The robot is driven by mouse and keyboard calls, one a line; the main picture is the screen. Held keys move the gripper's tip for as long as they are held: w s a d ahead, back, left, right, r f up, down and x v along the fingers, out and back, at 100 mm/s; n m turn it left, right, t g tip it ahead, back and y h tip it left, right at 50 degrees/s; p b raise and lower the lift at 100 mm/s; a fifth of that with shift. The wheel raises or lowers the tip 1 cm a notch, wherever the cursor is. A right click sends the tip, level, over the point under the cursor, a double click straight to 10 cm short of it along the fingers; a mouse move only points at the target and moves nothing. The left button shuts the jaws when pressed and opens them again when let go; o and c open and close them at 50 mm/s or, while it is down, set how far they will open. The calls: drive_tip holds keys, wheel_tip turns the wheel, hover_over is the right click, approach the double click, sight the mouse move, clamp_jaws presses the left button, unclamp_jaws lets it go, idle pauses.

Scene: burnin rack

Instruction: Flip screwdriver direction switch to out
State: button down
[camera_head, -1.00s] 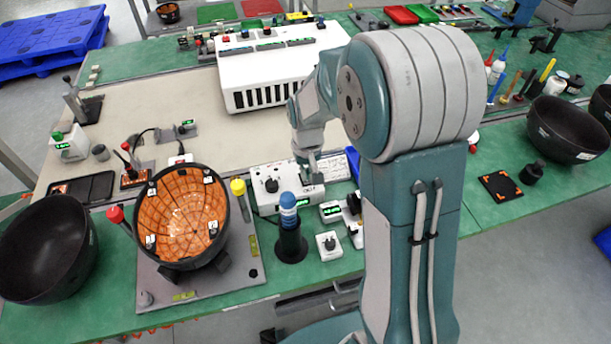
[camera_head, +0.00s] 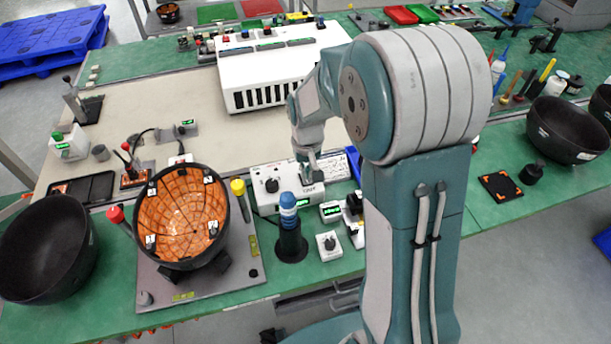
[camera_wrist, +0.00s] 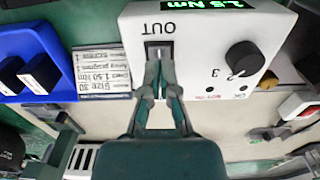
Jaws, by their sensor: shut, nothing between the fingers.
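The white screwdriver control box (camera_head: 266,200) stands on the bench in front of my arm, with a black knob and a green-lit display. In the wrist view the box (camera_wrist: 205,40) shows the word OUT, printed upside down, above a small dark switch (camera_wrist: 158,46). My gripper (camera_wrist: 160,68) is shut and empty, its fingertips at the near edge of the switch and covering part of it. I cannot tell which way the switch is tipped, or whether the fingers touch it. In the head view my gripper (camera_head: 308,182) is over the right part of the box.
A blue-topped tool (camera_head: 289,210) stands in a black holder just in front of the box. A small knob box (camera_head: 329,245) sits to its right. A printed card (camera_wrist: 103,70) and a blue bin (camera_wrist: 32,60) lie beside the box. A bowl with an orange inside (camera_head: 187,215) stands left.

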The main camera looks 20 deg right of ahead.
sight(307, 181)
drive_tip(key=shift+r, duration=2.75)
drive_tip(key=s+r+t, duration=0.2)
drive_tip(key=s+r, duration=0.4)
drive_tip(key=s, duration=0.4)
drive_tip(key=s+r+t, duration=0.3)
drive_tip(key=s+r, duration=0.4)
drive_tip(key=s, duration=0.4)
drive_tip(key=shift+t, duration=0.3)
drive_tip(key=shift+d+r, duration=0.1)
drive_tip(key=shift+d, duration=0.05)
